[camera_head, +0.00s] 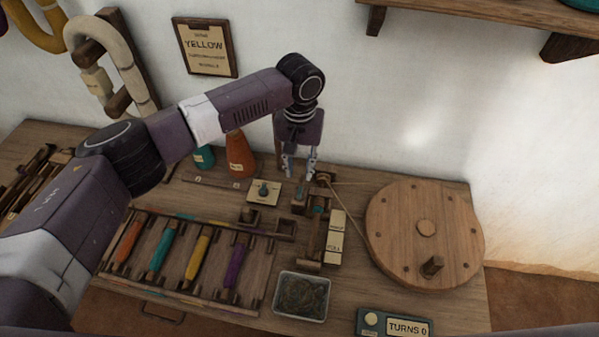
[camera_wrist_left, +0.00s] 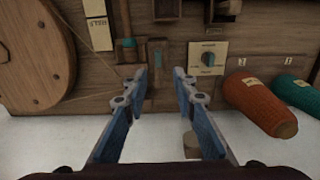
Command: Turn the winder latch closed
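The winder has a big round wooden wheel (camera_head: 398,226) with a peg handle (camera_head: 432,266), and a small wooden spindle frame (camera_head: 308,240) to its left. The wheel also shows at the left of the left wrist view (camera_wrist_left: 32,60). My left gripper (camera_head: 300,176) is open and empty, pointing down over the back end of the frame. In the left wrist view its fingertips (camera_wrist_left: 161,78) stand apart either side of a narrow wooden piece with a teal part. A cream plate with a teal knob (camera_head: 263,190) lies left of the gripper. I cannot tell which part is the latch. My right gripper is out of view.
An orange cone (camera_head: 240,156) and a teal cone (camera_head: 204,157) stand left of the gripper, near the wall. A rack of coloured bobbins (camera_head: 190,262), a tray of thread scraps (camera_head: 301,297) and a "TURNS 0" counter (camera_head: 395,325) are nearer the front.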

